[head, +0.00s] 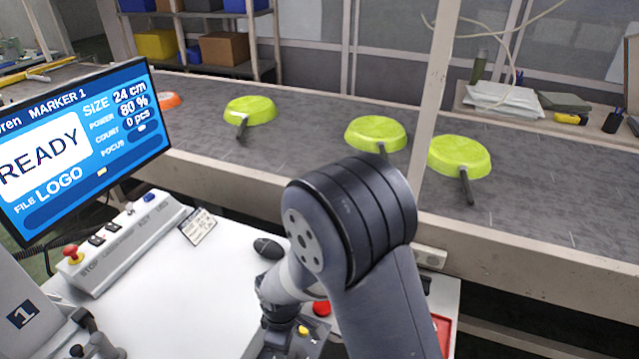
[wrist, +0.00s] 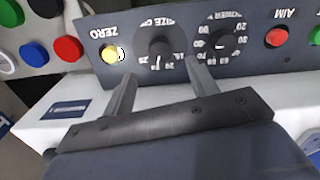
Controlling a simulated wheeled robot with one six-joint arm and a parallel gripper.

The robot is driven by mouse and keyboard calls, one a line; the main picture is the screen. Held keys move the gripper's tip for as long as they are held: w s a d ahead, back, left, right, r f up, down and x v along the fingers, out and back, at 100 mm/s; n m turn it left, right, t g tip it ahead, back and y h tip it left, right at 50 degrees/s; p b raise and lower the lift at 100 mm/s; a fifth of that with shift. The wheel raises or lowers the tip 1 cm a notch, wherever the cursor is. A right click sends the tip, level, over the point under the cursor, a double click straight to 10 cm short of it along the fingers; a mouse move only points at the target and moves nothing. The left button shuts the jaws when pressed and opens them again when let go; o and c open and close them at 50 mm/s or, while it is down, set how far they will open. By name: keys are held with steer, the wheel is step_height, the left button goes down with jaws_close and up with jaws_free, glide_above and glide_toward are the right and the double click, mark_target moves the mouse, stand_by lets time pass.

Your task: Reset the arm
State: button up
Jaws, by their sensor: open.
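My gripper (wrist: 161,72) shows in the wrist view with its two fingers apart and nothing between them. It is over a dark control panel (wrist: 135,72) whose labels appear upside down. The fingertips are close to the size dial (wrist: 160,46); I cannot tell whether they touch it. A lit yellow zero button (wrist: 110,54) is left of that dial, and the power dial (wrist: 222,40) is right of it. In the head view my arm bends down over the white worktop (head: 170,285), and its links largely hide the gripper.
Several green pans (head: 376,133) and an orange one (head: 168,100) lie on the grey conveyor (head: 550,205). A monitor (head: 85,150) reading READY stands left, above a button box (head: 125,245). A black mouse (head: 267,248) lies beside my arm. A post (head: 433,100) rises behind it.

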mark_target(289, 357)
step_height(289, 357, down, 7)
steer(key=shift+s+r, duration=0.1)
steer(key=shift+r, duration=0.1)
steer(key=shift+f+p, duration=0.1)
steer(key=shift+p, duration=0.3)
steer(key=m+p, duration=0.3)
steer(key=m, duration=0.1)
steer(key=m+p, duration=0.3)
steer(key=m, duration=0.1)
steer(key=shift+p, duration=0.35)
step_height(289, 357, up, 10)
steer(key=b, duration=0.1)
steer(key=shift+f, duration=0.2)
steer(key=shift+d, duration=0.1)
